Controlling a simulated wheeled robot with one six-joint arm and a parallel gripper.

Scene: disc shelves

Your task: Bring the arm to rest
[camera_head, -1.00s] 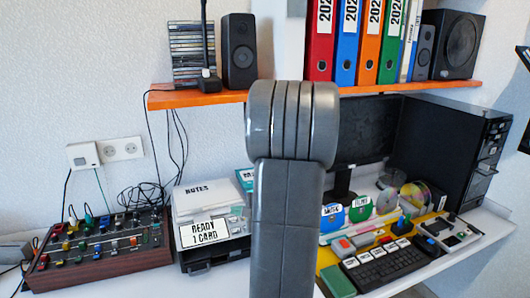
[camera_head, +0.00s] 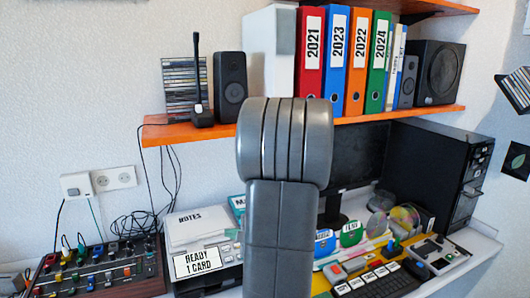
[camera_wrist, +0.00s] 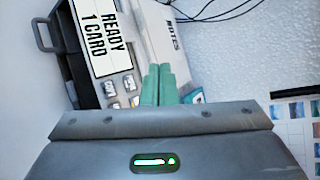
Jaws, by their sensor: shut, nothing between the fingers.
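My arm (camera_head: 283,220) stands upright in the middle of the head view, its rounded grey joint in front of the shelf and the desk. The gripper end is hidden there. In the wrist view my gripper (camera_wrist: 158,72) shows two green fingers, shut together with nothing between them. Behind the fingertips are the card device with the "READY 1 CARD" sign (camera_wrist: 106,38) and the white "NOTES" stack (camera_wrist: 166,35). I see no contact with them.
Binders (camera_head: 308,50) and speakers (camera_head: 231,87) stand on the orange shelf (camera_head: 190,131). A mixer (camera_head: 100,272) is at the left of the desk. A monitor (camera_head: 355,155), black computer tower (camera_head: 432,165), discs (camera_head: 381,200) and keyboard (camera_head: 380,282) are at the right.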

